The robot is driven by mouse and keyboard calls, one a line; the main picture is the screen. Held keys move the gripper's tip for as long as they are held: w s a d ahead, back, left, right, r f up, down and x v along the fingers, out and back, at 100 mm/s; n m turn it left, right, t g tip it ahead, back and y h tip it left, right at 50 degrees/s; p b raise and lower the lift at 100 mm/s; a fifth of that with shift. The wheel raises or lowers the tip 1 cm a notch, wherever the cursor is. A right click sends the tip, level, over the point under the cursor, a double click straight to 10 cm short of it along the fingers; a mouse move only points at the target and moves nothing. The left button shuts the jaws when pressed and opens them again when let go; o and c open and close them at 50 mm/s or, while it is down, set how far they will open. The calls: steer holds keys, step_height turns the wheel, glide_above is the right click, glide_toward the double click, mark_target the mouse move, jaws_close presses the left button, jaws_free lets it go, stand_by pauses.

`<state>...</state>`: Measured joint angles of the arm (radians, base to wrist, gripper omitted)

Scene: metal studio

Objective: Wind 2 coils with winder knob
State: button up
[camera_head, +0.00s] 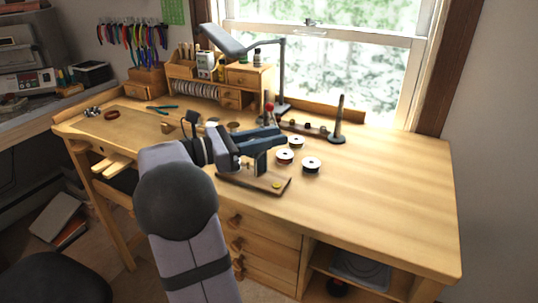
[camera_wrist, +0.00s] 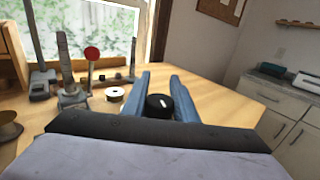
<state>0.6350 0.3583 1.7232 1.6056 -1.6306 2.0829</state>
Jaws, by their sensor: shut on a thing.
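The winder stands on a wooden base (camera_head: 262,184) on the workbench, with a small yellow spot near its right end. My gripper (camera_head: 268,138) is over the winder, and my arm hides much of the winder's upper part. In the wrist view my gripper's two blue fingers (camera_wrist: 161,88) are on either side of a round black knob (camera_wrist: 158,104) with a white mark. The gripper is shut on this knob. The coil windings cannot be made out.
White-topped spools (camera_head: 296,141), (camera_head: 285,156), (camera_head: 311,165) stand right of the winder. A dark upright post (camera_head: 338,122) and a lamp (camera_head: 281,75) stand behind. The right side of the workbench (camera_head: 390,200) is clear.

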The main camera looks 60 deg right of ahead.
steer(key=m+g+y, duration=0.1)
steer(key=m+g+y+b, duration=0.2)
steer(key=y, duration=0.1)
steer(key=shift+s+a, duration=0.35)
steer(key=shift+a, duration=0.05)
steer(key=shift+a+r+m+g+y+p, duration=0.15)
steer(key=shift+m+g+y+p, duration=0.3)
steer(key=shift+p, duration=0.4)
steer(key=p, duration=0.4)
steer(key=m+g+y+p, duration=0.1)
steer(key=p, duration=0.3)
steer(key=m+y+p, duration=0.1)
steer(key=p, duration=0.3)
steer(key=shift+s+a+r+y+p, duration=0.2)
steer(key=shift+a+r+y+p, duration=0.05)
steer(key=shift+r+p, duration=0.1)
steer(key=p, duration=0.4)
steer(key=shift+f+g+y, duration=0.1)
steer(key=shift+g+y, duration=0.15)
steer(key=shift+y, duration=0.05)
steer(key=p, duration=0.3)
steer(key=shift+a+f+m+y, duration=0.1)
steer(key=shift+f+m+y, duration=0.2)
steer(key=shift+m, duration=0.05)
steer(key=o, duration=1)
